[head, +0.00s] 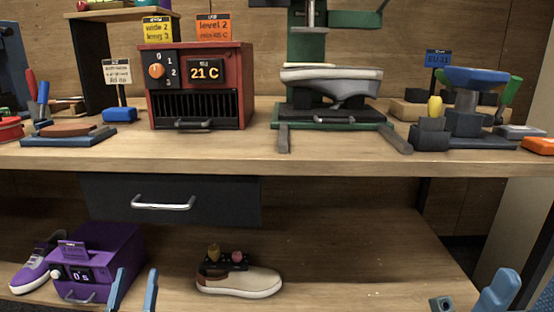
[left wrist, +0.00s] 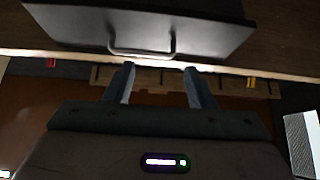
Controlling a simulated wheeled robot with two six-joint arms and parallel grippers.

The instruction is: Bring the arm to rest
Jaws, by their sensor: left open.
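My left gripper (head: 136,272) is open and empty at the bottom left of the head view, its two blue fingers apart and pointing up. It is in front of the lower shelf, beside the purple box (head: 110,250). In the left wrist view the left gripper (left wrist: 158,72) also shows open with nothing between its fingers, below the drawer handle (left wrist: 142,52) and apart from it. Blue and grey parts of my right arm (head: 500,290) show at the bottom right of the head view; its jaws cannot be made out.
A dark drawer (head: 225,200) hangs shut under the bench top (head: 230,158). A beige sneaker (head: 250,281) and a purple sneaker (head: 35,268) are on the lower shelf. A red heater box (head: 225,75) and a green press (head: 340,19) stand on the bench. The lower shelf's right side is clear.

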